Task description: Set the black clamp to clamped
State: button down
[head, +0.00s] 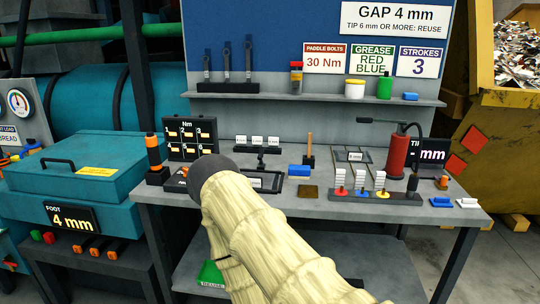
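I cannot tell for sure which item is the black clamp. A small black fixture with an upright tan handle (309,158) stands mid-bench and may be it. A low black stand with several white tags (262,150) sits to its left. My arm, in a cream sleeve, rises from the bottom and bends at a dark grey joint in front of the bench's left part. My gripper does not show. The arm covers part of the bench's front edge and a black tray (297,171) lies just right of it.
A shelf (330,99) with jars runs behind. A teal chest (75,180) stands left, a yellow scrap bin (500,120) right.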

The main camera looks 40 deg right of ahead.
aim_at(261, 153)
jog(key=u, duration=1.05)
jog(key=k, duration=1.05)
jog(key=z, duration=1.35)
jog(key=i, duration=0.55)
